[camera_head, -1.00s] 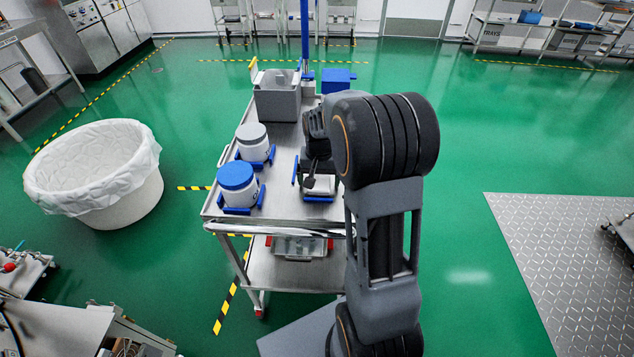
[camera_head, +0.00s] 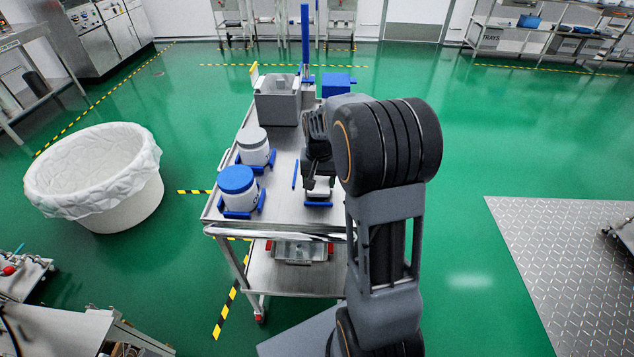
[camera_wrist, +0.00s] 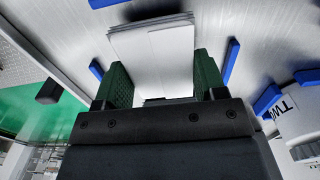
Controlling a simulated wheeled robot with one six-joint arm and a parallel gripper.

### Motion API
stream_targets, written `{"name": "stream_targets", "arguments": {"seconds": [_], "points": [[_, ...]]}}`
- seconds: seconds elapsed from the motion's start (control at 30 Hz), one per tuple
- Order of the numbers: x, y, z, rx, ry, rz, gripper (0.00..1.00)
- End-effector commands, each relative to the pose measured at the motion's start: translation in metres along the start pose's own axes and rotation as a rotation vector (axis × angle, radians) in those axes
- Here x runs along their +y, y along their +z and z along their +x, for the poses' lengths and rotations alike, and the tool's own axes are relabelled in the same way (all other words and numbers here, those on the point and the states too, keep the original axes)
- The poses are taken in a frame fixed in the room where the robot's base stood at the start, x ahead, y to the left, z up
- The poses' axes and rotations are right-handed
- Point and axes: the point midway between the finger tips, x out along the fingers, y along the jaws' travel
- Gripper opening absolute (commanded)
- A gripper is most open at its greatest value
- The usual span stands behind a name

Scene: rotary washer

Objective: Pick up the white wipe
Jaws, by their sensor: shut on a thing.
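The white wipe (camera_wrist: 168,55) lies between the two green-faced fingers of my gripper (camera_wrist: 162,80) in the wrist view. It looks like a folded stack of thin sheets, with several edges showing at its far end. My gripper is shut on it. In the head view my gripper (camera_head: 319,184) is over the right front part of the steel cart (camera_head: 275,195), with the wipe (camera_head: 320,186) a small white patch at its fingertips. The forearm hides part of this area. Whether the wipe is clear of the surface beneath is hard to tell.
Blue holder pieces (camera_wrist: 231,60) surround the wipe's spot. To the left stand a blue-lidded jar (camera_head: 237,180) and a grey-lidded jar (camera_head: 253,147) in blue holders. A grey box (camera_head: 278,104) and a blue box (camera_head: 337,82) are further back. A lined white bin (camera_head: 110,200) stands left of the cart.

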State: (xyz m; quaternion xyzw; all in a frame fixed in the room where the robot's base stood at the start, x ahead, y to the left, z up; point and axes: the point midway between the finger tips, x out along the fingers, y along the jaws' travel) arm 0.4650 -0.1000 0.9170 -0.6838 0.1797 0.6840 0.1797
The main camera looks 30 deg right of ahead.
Motion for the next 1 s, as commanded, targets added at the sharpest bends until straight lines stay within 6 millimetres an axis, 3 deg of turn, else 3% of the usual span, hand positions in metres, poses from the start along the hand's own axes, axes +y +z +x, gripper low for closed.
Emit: {"name": "stream_targets", "arguments": {"seconds": [0.17,0.43,0.7,1.0], "points": [[0.001,0.002,-0.027,0.005,-0.001,0.0,0.39],[0.016,0.048,-0.082,0.007,-0.002,0.001,0.39],[0.032,0.099,-0.105,0.004,-0.001,0.001,0.39],[0.042,0.128,-0.119,0.002,-0.001,0.0,0.39]]}}
